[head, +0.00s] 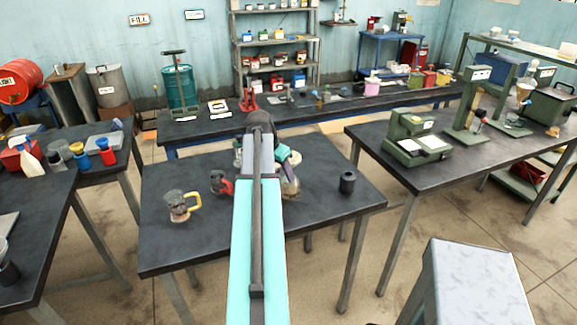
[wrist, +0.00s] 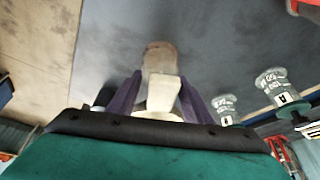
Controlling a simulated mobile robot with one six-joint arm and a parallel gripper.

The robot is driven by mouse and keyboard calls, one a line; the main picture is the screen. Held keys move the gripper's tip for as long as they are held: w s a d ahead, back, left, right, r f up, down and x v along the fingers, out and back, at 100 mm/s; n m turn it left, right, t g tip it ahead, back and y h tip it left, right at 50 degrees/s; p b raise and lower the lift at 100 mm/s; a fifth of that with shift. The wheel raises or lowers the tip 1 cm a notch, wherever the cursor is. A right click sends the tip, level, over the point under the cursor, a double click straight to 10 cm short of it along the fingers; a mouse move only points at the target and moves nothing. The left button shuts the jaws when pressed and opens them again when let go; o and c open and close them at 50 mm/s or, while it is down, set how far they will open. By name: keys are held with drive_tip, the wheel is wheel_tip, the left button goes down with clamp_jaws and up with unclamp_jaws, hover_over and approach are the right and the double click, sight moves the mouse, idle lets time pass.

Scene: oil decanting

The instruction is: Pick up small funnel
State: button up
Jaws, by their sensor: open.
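In the wrist view, a cream, funnel-like piece (wrist: 164,92) lies between the purple fingers of my gripper (wrist: 158,82); I take it for the small funnel. A brownish see-through jar (wrist: 160,57) shows just beyond it; whether the two touch is unclear. The fingers stand apart on either side of the cream piece, and I cannot see clear contact. In the head view, my arm hides much of this spot. A pale cream piece (head: 295,158) shows beside my teal wrist, above a jar with brown contents (head: 290,188) on the middle table.
On the middle table (head: 330,215) stand a yellow-handled glass mug (head: 177,206) and a red-and-black item (head: 220,183) at left, and a black cylinder (head: 347,181) at right. Labelled glass vessels (wrist: 270,85) show right in the wrist view. The table's front right is clear.

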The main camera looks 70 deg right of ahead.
drive_tip(key=shift+c, duration=0.4)
drive_tip(key=c, duration=1.1)
drive_tip(key=shift+o, duration=0.2)
drive_tip(key=shift+r, duration=0.15)
drive_tip(key=shift+r+b, duration=1.5)
drive_tip(key=shift+r, duration=3.35)
